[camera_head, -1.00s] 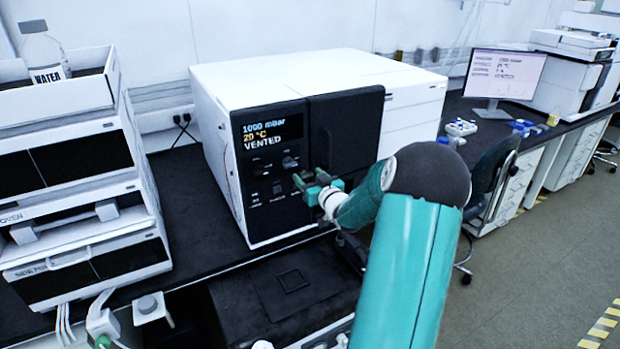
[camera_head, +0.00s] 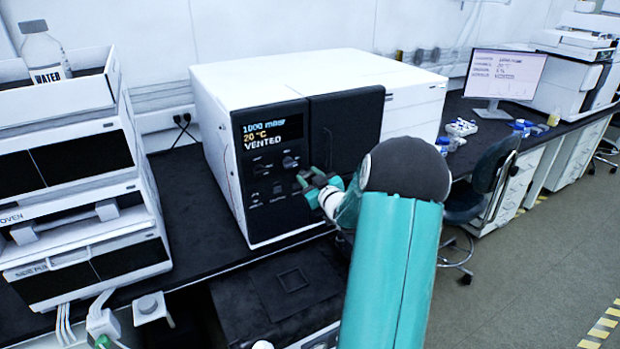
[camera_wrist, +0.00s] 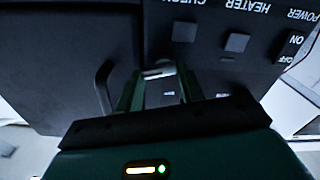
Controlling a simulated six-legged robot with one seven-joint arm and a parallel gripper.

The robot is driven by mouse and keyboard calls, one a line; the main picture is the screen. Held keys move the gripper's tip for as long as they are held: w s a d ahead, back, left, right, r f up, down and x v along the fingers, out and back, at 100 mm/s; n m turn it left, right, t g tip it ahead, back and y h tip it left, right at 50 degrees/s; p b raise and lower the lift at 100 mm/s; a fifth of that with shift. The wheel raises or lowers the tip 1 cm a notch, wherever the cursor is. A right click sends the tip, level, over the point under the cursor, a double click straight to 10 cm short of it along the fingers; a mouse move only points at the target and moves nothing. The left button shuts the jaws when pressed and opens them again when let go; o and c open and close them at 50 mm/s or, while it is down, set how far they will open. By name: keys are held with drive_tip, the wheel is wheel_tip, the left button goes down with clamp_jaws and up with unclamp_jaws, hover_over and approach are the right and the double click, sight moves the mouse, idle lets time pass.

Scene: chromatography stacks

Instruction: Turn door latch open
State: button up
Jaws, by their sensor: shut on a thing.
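The oven (camera_head: 300,75) is a white box with a black front. Its display (camera_head: 273,133) reads 1000 mbar, 20 °C and VENTED. The dark door (camera_head: 345,125) is flush with the front, right of the control panel. My gripper (camera_head: 303,180) is at the lower edge between panel and door. In the wrist view my gripper (camera_wrist: 160,85) is shut on the door latch (camera_wrist: 158,70), a small piece with a pale edge, mostly hidden between the fingers. A dark curved door handle (camera_wrist: 103,88) is beside the fingers, apart from them.
White stacked units (camera_head: 80,170) with a water bottle (camera_head: 42,52) on top stand at left. A chair (camera_head: 485,185) and a monitor (camera_head: 505,75) are at right. Panel buttons (camera_wrist: 237,42) are close to my fingers.

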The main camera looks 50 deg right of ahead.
drive_tip(key=n, duration=0.3)
drive_tip(key=shift+a+n, duration=0.2)
drive_tip(key=shift+n, duration=0.2)
drive_tip(key=n, duration=0.3)
drive_tip(key=shift+a+n, duration=0.1)
drive_tip(key=shift+n, duration=0.2)
drive_tip(key=n, duration=0.4)
drive_tip(key=shift+w+a, duration=0.1)
drive_tip(key=shift+n, duration=1.6)
drive_tip(key=o, duration=1)
